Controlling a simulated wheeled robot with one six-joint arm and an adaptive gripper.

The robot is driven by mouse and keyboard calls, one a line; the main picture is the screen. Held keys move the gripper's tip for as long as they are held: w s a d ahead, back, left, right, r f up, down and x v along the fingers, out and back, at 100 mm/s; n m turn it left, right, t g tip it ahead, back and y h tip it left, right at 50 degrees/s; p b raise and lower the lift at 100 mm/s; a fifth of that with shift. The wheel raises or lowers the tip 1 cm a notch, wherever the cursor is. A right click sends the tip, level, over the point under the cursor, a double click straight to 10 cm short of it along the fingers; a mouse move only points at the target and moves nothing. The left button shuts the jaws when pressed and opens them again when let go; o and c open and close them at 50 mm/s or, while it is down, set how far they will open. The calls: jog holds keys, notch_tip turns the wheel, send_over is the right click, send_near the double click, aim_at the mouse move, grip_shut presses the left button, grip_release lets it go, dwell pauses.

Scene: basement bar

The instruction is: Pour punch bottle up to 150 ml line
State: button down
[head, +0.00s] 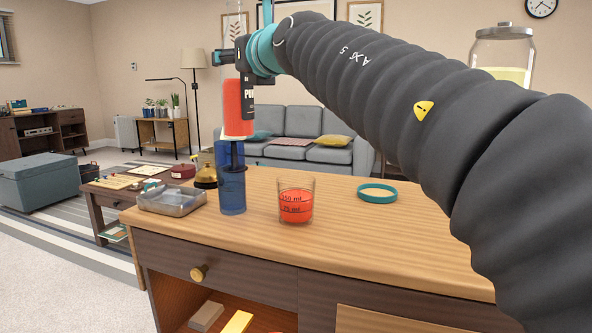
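The punch bottle (233,108) is red with a black label whose visible letters begin "PU". It hangs roughly upright above the counter's left part, left of the measuring glass. My gripper (228,56) appears shut on its upper part; the far finger is partly hidden. The clear measuring glass (296,205) stands upright on the counter, with marks at 150 ml and a lower line. It holds red liquid, its surface at about the 150 ml mark. No stream of liquid shows between bottle and glass.
A tall blue translucent vessel (232,190) stands directly below the bottle, overlapping its lower end in view. The wooden counter (345,235) is clear between glass and coaster.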

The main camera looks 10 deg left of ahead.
aim_at(238, 23)
jog(key=shift+r, duration=0.3)
notch_tip(238, 23, up, 4)
jog(key=p, duration=0.5)
jog(key=shift+f, duration=0.1)
jog(key=shift+r+p, duration=0.6)
jog(key=shift+r, duration=0.25)
